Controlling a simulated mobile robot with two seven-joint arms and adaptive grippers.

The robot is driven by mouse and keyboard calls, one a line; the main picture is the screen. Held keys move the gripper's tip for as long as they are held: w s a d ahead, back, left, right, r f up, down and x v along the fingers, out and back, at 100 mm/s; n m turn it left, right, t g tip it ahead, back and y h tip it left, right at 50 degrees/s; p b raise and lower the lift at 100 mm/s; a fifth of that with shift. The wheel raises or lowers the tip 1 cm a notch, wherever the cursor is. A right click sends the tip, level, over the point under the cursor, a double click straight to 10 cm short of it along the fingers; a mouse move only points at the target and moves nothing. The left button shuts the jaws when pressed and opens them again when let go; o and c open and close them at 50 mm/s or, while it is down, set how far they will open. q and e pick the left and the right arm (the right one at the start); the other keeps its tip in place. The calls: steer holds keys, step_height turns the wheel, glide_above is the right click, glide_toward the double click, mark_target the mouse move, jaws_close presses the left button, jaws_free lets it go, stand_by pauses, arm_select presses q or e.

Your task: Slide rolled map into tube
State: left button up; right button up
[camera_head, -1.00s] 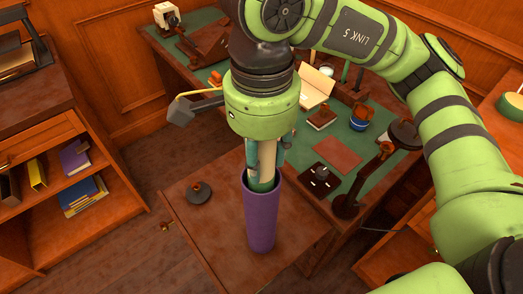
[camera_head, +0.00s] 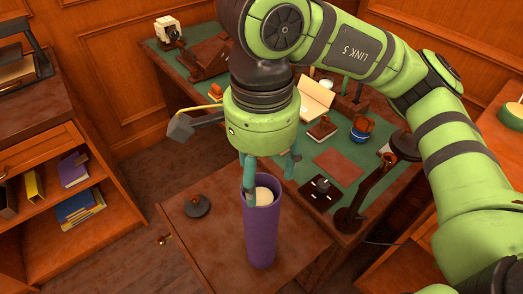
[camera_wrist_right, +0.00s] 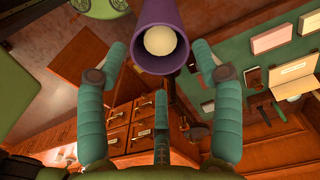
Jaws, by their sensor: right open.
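The purple tube (camera_head: 260,235) stands upright on a brown wooden table top (camera_head: 205,235). The rolled map (camera_head: 264,195) is inside the tube, and only its round cream end shows near the mouth. My right gripper (camera_head: 268,178) points down over the tube with its teal fingers spread open. One finger overlaps the tube's rim in the head view; I cannot tell whether it touches. In the right wrist view the fingers are apart around the tube mouth (camera_wrist_right: 181,62), with the cream map end (camera_wrist_right: 160,40) inside it. My left gripper is not in view.
A dark round-based object (camera_head: 198,205) stands left of the tube on the same table. A bookshelf (camera_head: 60,240) stands at left.

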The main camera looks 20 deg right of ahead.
step_height(320, 180, up, 12)
stand_by(0.4)
steer(key=shift+f, duration=0.1)
stand_by(0.6)
